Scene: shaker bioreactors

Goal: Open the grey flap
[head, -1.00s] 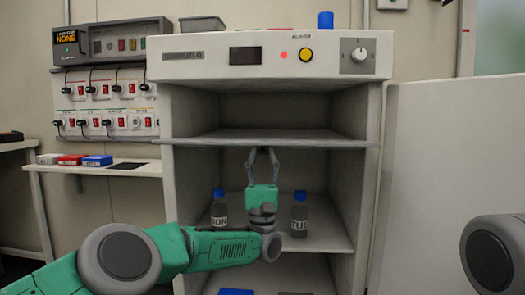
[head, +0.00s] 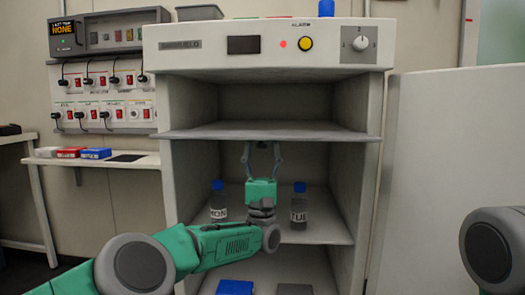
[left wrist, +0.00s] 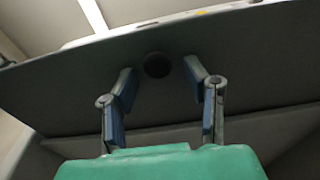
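The grey flap (head: 270,132) lies flat, sticking out level across the front of the white cabinet, with the upper compartment open above it. In the left wrist view the flap's dark underside (left wrist: 260,65) fills the upper part, with a round black knob or hole (left wrist: 157,65). My left gripper (head: 262,146) points up just below the flap. Its fingers are spread and empty, one on each side of the round spot in the left wrist view (left wrist: 160,78). I cannot tell whether the fingertips touch the flap. My right gripper is out of view.
Two blue-capped bottles (head: 218,203) (head: 299,207) stand on the shelf (head: 325,228) on either side of my left gripper. A blue item (head: 236,287) lies lower down. A white door or panel (head: 440,170) stands at the right. A side table (head: 125,165) is at the left.

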